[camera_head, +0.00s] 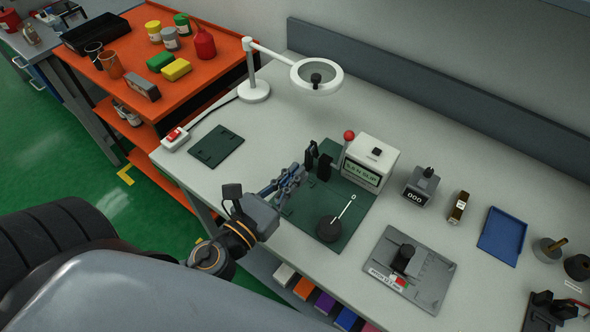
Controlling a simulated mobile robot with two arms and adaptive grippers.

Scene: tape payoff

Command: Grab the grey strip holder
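I cannot tell for sure which thing is the grey strip holder. One candidate is the flat grey plate with a dark block (431,279), lying near the front of the bench. Another is the small grey unit with a black number face (424,183), standing behind it. My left gripper (318,162) reaches in over the dark green mat (352,213). Its two black fingertips are apart with nothing visible between them, left of both candidates and not touching either. My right gripper is not in view.
A white box with a display (371,158) and a red-ball post (349,135) stand close to my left gripper. A dark round piece with a white rod (329,229) is on the mat. A magnifier lamp (256,91), blue tray (502,236) and brown block (458,207) stand around.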

